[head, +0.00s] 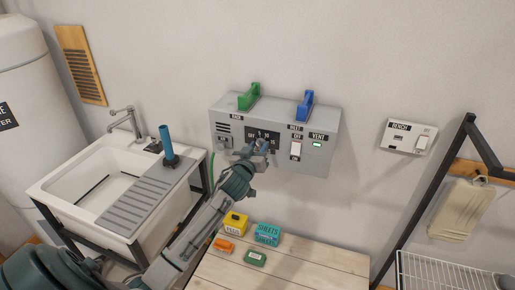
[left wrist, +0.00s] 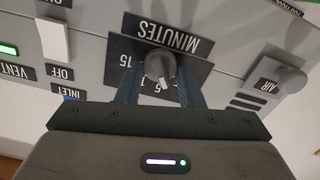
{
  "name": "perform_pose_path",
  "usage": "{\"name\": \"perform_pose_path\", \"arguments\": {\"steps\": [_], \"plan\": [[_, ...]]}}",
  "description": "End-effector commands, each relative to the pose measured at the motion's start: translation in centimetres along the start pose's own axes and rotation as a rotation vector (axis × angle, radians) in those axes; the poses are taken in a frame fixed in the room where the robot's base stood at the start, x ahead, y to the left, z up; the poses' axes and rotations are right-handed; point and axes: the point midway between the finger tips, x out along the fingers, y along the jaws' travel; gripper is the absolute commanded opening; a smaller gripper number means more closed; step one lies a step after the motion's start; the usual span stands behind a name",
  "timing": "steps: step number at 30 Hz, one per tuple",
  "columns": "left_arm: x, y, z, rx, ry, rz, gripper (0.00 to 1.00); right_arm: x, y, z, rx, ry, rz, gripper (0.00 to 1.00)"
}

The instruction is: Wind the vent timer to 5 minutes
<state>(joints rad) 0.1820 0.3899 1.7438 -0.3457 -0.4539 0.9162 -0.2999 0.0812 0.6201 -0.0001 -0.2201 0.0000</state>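The vent timer is a grey round knob (left wrist: 158,66) on a black dial plate marked MINUTES (left wrist: 168,34), upside down in the left wrist view. Its white pointer points down and slightly right in that view, close to the 5 mark; finger and gripper body partly hide the scale. My left gripper (left wrist: 160,75) is at the knob, one finger on each side of it; whether they touch it is unclear. In the head view my left gripper (head: 254,149) covers part of the dial plate (head: 262,136) on the grey control box (head: 223,122). My right gripper is not in view.
The box carries a green lever (head: 249,97), a blue lever (head: 305,107), a white switch (head: 296,150) and a lit green VENT light (head: 317,144). An AIR knob (left wrist: 291,80) is beside the dial. Below are a wooden table (head: 310,266) with small boxes and a sink (head: 85,187).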

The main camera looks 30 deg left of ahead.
Motion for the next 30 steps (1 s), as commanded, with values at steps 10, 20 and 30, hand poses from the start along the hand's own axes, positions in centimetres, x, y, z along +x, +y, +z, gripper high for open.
{"name": "perform_pose_path", "arguments": {"steps": [10, 20, 30], "plan": [[0.01, 0.06, -0.04, 0.2, 0.001, 0.0, 0.11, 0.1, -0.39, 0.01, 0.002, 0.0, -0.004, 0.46], [0.02, 0.1, -0.05, 0.331, 0.001, 0.0, 0.11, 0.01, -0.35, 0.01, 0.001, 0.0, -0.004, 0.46], [0.02, 0.1, -0.06, 0.329, 0.001, 0.0, 0.55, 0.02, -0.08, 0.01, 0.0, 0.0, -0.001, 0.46]]}}
